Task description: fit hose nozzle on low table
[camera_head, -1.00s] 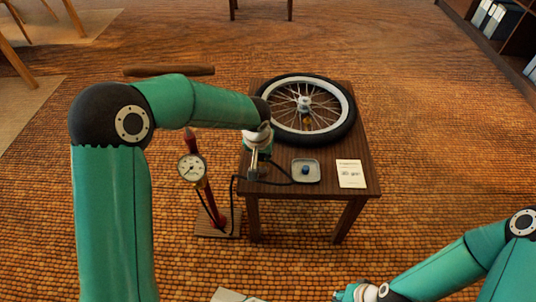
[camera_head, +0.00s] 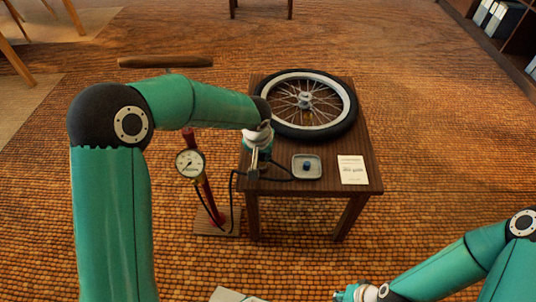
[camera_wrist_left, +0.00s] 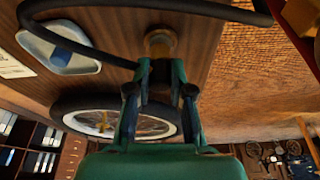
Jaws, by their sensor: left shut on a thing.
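The low table (camera_head: 362,178) is dark wood and bears a spoked wheel (camera_head: 345,123) with a black tyre and white rim. My left gripper (camera_head: 254,167) is at the table's front left corner, to the front left of the wheel and apart from it. It is shut on the hose nozzle, which shows as a brass end (camera_wrist_left: 160,43) beyond the fingers of my left gripper (camera_wrist_left: 160,92) in the left wrist view. The black hose (camera_head: 232,187) runs from the floor pump (camera_head: 212,208) up to the gripper. My right gripper (camera_head: 352,293) is at the bottom edge, its fingers unclear.
A small grey dish (camera_head: 298,174) with a blue piece and a white card (camera_head: 352,170) lie on the table's front part. The pump's gauge (camera_head: 190,163) and wooden handle (camera_head: 165,61) stand left of the table. A shelf is at top right. The carpet right of the table is clear.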

